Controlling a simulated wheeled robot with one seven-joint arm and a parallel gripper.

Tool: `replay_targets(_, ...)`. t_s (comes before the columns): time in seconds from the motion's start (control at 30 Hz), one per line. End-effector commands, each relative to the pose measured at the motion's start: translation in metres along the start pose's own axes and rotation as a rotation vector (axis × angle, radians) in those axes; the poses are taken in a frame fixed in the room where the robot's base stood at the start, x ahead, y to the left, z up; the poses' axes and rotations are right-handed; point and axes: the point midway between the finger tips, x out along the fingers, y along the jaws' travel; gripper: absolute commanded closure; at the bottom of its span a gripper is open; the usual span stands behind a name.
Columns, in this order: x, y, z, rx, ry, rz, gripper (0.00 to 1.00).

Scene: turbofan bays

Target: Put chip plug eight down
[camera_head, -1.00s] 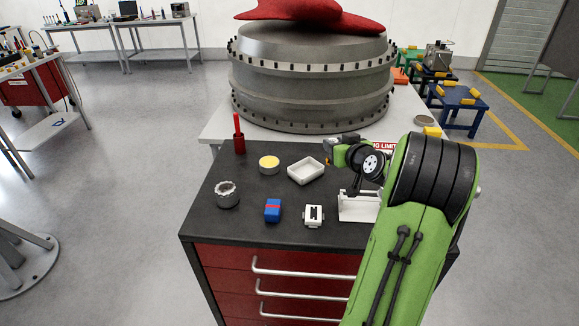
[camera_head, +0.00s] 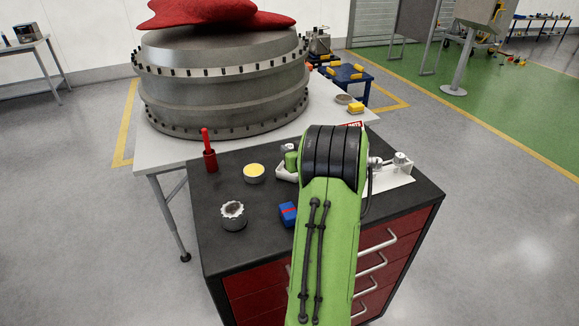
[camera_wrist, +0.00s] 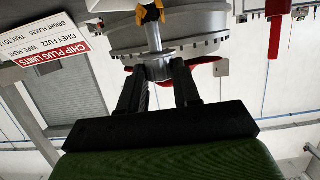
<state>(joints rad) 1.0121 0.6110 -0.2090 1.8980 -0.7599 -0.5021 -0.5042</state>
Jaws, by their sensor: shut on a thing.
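Chip plug eight, as I take it, is the metal plug (camera_wrist: 154,40) with a slim shaft and orange-yellow parts at its far end, in the wrist view. My gripper (camera_wrist: 158,70) is shut on its wider metal end. In the head view my green arm hides the gripper and the held plug. The white stand (camera_head: 393,182) on the dark bench top (camera_head: 265,215) shows just right of my arm, with silver pieces above it. I cannot tell whether the plug touches anything.
On the bench are a yellow-topped round tin (camera_head: 254,173), a toothed metal ring (camera_head: 233,215), a blue-red block (camera_head: 288,213) and a red holder (camera_head: 210,160). A big engine casing (camera_head: 222,85) stands behind. A limits sign (camera_wrist: 52,42) shows in the wrist view.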

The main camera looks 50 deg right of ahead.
Motion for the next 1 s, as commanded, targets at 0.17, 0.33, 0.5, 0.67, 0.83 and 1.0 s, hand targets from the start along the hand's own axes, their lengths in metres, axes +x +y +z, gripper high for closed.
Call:
replay_targets(0.17,0.008,-0.001,0.025,0.002,-0.001,-0.003,0.99)
replay_targets(0.33,0.013,-0.001,0.043,-0.001,0.004,-0.002,0.99)
replay_targets(0.5,0.013,-0.001,0.042,-0.002,0.004,-0.002,0.99)
replay_targets(0.67,0.014,-0.001,0.046,-0.002,0.004,-0.002,0.99)
replay_targets(0.83,0.014,-0.001,0.045,-0.002,0.002,-0.002,0.45)
replay_targets(1.0,0.014,-0.001,0.045,-0.002,0.002,-0.002,0.43)
